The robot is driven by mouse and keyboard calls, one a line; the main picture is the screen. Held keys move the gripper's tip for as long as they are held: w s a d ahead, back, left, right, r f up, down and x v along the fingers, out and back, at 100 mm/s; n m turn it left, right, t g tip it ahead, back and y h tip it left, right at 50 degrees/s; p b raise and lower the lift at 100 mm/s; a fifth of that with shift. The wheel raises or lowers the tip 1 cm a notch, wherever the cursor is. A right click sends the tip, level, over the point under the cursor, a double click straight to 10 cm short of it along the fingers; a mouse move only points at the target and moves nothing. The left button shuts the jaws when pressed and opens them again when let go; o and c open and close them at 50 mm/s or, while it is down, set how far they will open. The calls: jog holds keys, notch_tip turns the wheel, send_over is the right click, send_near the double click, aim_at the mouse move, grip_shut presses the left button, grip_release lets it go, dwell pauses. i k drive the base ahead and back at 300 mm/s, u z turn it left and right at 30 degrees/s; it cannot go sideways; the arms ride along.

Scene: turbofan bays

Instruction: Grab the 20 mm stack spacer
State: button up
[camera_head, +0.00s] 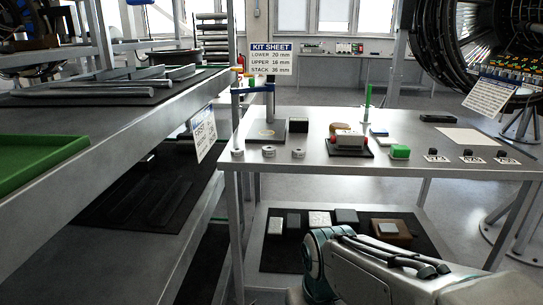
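Three small light-grey ring-like pieces stand in a row at the front left of the metal table: a left one (237,152), a middle one (268,151) and a right one (298,153). They may be the spacers, but no size can be read on them, so I cannot tell which is 20 mm. The kit sheet (272,59) above the table reads lower 20 mm, upper 16 mm, stack 36 mm. Part of my arm crosses the bottom right, in front of and below the table. I cannot make out my gripper.
A lower shelf holds several blocks. A shelf with a green tray (40,160) stands left.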

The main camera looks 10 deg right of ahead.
aim_at(296, 152)
jog(key=z, duration=0.6)
jog(key=i, duration=1.3)
jog(key=u, duration=0.7)
